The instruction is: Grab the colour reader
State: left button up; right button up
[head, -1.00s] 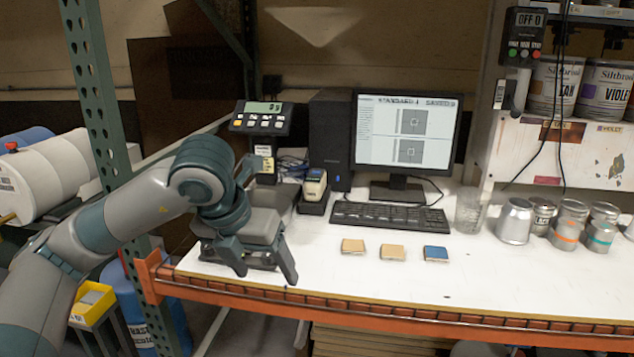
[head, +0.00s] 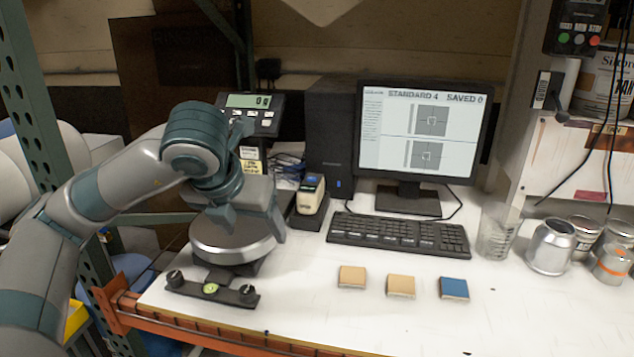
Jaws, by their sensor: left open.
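The colour reader (head: 311,194) is a small whitish handheld device with a dark screen on top. It sits in a dark dock (head: 305,219) on the white bench, left of the keyboard. My left gripper (head: 250,230) is open and empty, with its fingers pointing down over the round metal pan of a scale (head: 235,244). It is to the left of the colour reader and apart from it. My right gripper is not in view.
The scale's display (head: 249,113) stands behind my left gripper. A monitor (head: 417,135), computer tower (head: 330,135) and keyboard (head: 400,233) are beyond and right of the reader. Three sample tiles (head: 401,285) lie in front. A glass (head: 497,231) and metal cans (head: 551,247) stand at right.

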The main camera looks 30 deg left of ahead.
aim_at(310, 194)
jog(key=i+j, duration=0.2)
jog(key=i, duration=0.35)
jog(key=i+j, duration=0.2)
jog(key=i, duration=0.3)
